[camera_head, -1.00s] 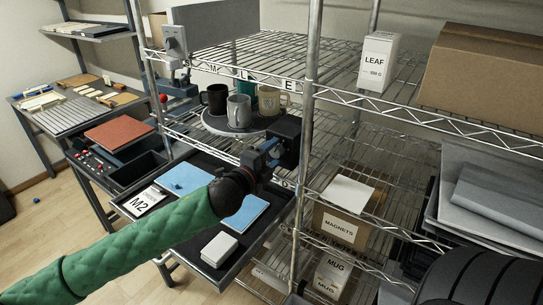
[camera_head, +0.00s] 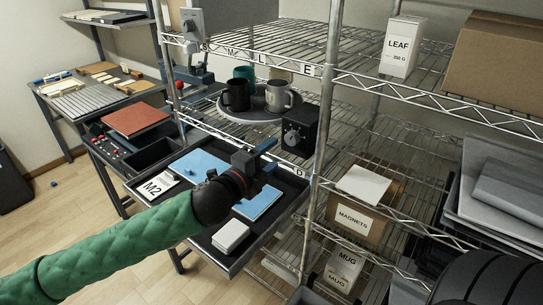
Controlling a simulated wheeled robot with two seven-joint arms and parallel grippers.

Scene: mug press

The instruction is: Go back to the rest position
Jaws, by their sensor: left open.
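My left arm, in a green quilted sleeve, reaches in from the lower left. Its left gripper (camera_head: 266,156) is open and empty, with blue fingers, above the dark tray and in front of the shelf. A round turntable (camera_head: 232,113) on the shelf carries a black mug (camera_head: 236,95), a grey mug (camera_head: 279,96) and a teal mug (camera_head: 245,75). A cream mug (camera_head: 284,75) is partly hidden behind the grey one. My right gripper does not show.
A black box with a dial (camera_head: 298,130) stands on the shelf right of the gripper. The dark tray (camera_head: 181,205) below holds blue sheets, an M2 card and a white block (camera_head: 230,236). A wire rack post (camera_head: 324,120) rises right of the gripper.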

